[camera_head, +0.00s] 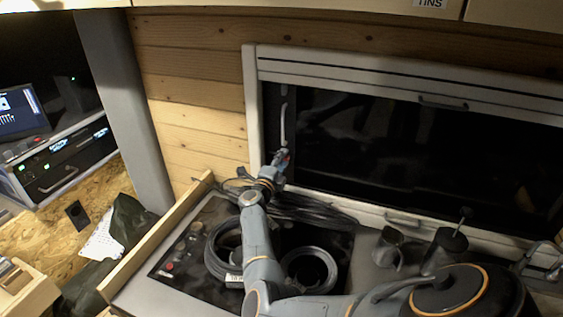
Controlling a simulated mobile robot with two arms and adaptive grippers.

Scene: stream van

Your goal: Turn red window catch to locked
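The window (400,150) has a pale frame and dark glass and fills the back wall at centre and right. A small red part, probably the red catch (284,153), shows at the window's lower left corner, mostly hidden by my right gripper. My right gripper (280,160) is at that corner, close to or touching the red part. Its fingers are dark and small, so I cannot tell whether they are open or shut, or which way the catch is turned. My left gripper is not in view.
A dark hob top (185,262) with coiled black cable (222,250) lies under my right arm. Metal mugs (388,247) stand to the right of the hob. A wooden edge (155,240) bounds the counter on the left. Electronics with a screen (20,112) stand at far left.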

